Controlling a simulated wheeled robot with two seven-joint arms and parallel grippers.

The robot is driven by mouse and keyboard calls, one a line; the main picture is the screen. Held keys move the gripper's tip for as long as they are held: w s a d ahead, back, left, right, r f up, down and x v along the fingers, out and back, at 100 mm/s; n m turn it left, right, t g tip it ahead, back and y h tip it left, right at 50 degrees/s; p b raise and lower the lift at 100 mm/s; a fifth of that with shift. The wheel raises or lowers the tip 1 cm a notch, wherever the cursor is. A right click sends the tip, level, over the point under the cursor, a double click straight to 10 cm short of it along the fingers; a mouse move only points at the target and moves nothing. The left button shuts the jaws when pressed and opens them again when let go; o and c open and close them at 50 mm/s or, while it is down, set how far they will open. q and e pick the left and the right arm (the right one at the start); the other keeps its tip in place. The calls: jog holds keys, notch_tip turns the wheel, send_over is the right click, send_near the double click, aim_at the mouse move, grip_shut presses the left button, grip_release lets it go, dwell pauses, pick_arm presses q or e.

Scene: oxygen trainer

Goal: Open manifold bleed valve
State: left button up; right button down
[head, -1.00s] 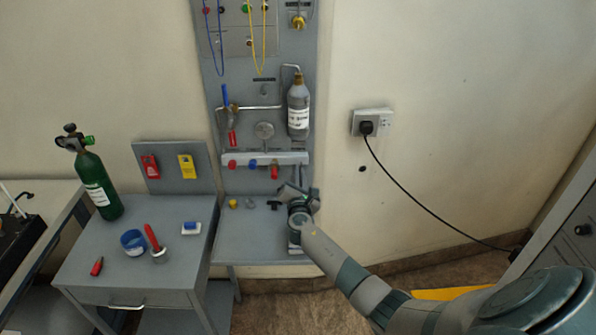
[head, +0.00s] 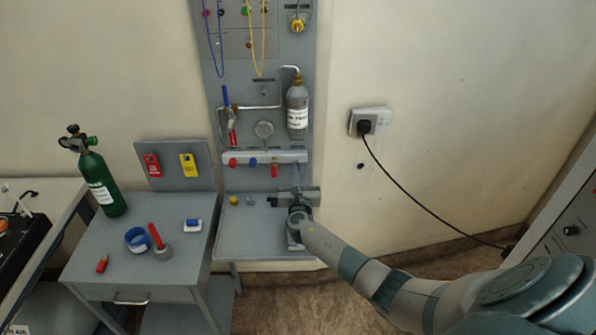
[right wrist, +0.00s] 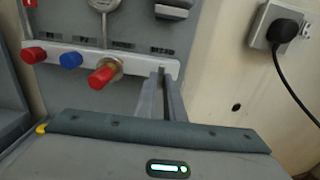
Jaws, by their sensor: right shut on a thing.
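The manifold (head: 265,158) is a pale horizontal bar on the grey wall panel. It also shows in the right wrist view (right wrist: 85,52), with a red knob (right wrist: 33,55), a blue knob (right wrist: 70,60) and a larger red knob on a brass stem (right wrist: 105,74). My right gripper (head: 297,180) is just below the manifold's right end. In the right wrist view its two fingers (right wrist: 163,85) are close together at the bar's right end, under the last label, shut on a small part there. That part, apparently the bleed valve, is hidden by the fingers. My left gripper is out of view.
A grey bottle (head: 297,108) hangs above the right end of the manifold. A gauge (head: 264,130) sits above its middle. A wall socket with a black plug (head: 364,127) is at the right. A side table (head: 110,265) and green cylinder (head: 101,185) stand at the left.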

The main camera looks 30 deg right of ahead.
jog(key=shift+f, duration=0.15)
jog(key=c, duration=1.9)
grip_release()
jog(key=shift+o, duration=0.2)
jog(key=shift+v, duration=0.95)
jog(key=b+v, duration=0.2)
jog(key=v, duration=1.3)
jog(key=shift+s+b, duration=0.3)
jog(key=shift+b, duration=0.05)
